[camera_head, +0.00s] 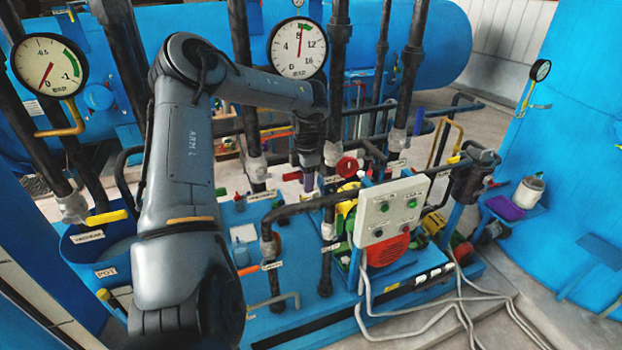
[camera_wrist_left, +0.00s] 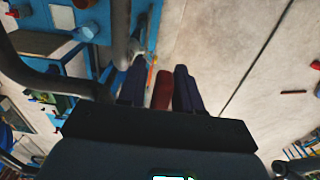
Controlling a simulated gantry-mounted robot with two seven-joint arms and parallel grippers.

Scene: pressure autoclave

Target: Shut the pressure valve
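My left gripper (camera_head: 309,182) points down among the pipes in the middle of the head view, partly hidden by its dark wrist. A small red handle (camera_head: 292,176) shows just left of it, beside a vertical pipe with a white fitting. In the left wrist view a dark red handle (camera_wrist_left: 163,90) lies between the two fingers of my left gripper (camera_wrist_left: 160,88). The fingers are spread apart, with a visible gap at the left finger. The labels near the handles are too small to read surely, so I cannot confirm which valve is the pressure valve. My right gripper is not in view.
A yellow handle (camera_head: 107,217) is at the left tank and a blue handle (camera_head: 419,121) on a right pipe. Two gauges (camera_head: 298,48) (camera_head: 46,64) hang above. A control panel (camera_head: 392,212) and a red wheel (camera_head: 347,167) stand right of the gripper. Vertical pipes crowd it.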

